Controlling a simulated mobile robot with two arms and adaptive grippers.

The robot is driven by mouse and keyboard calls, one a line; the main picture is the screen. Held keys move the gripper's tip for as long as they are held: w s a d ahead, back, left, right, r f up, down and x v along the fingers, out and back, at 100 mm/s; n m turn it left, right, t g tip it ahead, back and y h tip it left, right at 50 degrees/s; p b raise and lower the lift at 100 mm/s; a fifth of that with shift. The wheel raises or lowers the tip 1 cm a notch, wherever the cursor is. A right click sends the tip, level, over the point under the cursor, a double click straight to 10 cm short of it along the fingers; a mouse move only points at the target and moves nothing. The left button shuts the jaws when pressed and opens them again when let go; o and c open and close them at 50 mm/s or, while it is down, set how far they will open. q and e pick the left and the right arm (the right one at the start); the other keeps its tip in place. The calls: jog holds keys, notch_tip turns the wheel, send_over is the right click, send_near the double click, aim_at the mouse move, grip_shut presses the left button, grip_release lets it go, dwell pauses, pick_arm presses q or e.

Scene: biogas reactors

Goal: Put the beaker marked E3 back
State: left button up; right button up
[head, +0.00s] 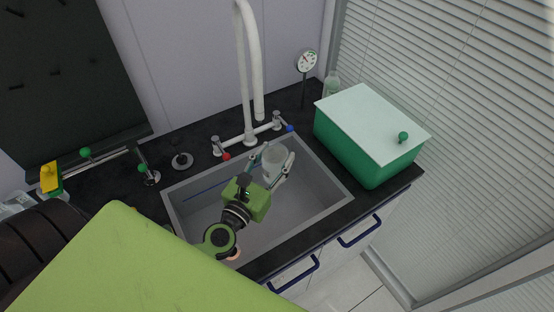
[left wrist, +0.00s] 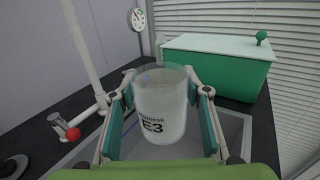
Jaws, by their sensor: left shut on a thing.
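The beaker marked E3 (left wrist: 162,108) is a translucent white cup with dark lettering, upright between the two fingers in the left wrist view. In the head view the beaker (head: 275,160) is over the back part of the sink (head: 334,191). My left gripper (head: 272,168) is shut on the beaker, with one finger on each side of it; the fingers also show in the left wrist view (left wrist: 162,112). I cannot tell how high the beaker is above the sink floor. My right gripper is not in view.
A white tap (head: 249,80) with red and blue knobs stands behind the sink. A green box with a pale lid (head: 370,122) sits right of it. A gauge (head: 306,62) and a small bottle (head: 332,82) stand at the back. Black counter (head: 185,178) surrounds the sink.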

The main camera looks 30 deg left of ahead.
pick_arm(q)
jog(key=shift+s+d, duration=0.25)
jog(key=shift+s, duration=0.1)
jog(key=s+d+r+b, duration=0.2)
jog(key=s, duration=0.3)
jog(key=s+d+r+b, duration=0.1)
jog(key=s+d+b, duration=0.2)
jog(key=s, duration=0.3)
jog(key=shift+s+d+r, duration=0.15)
jog(key=shift+s+r, duration=0.15)
jog(key=shift+r, duration=0.05)
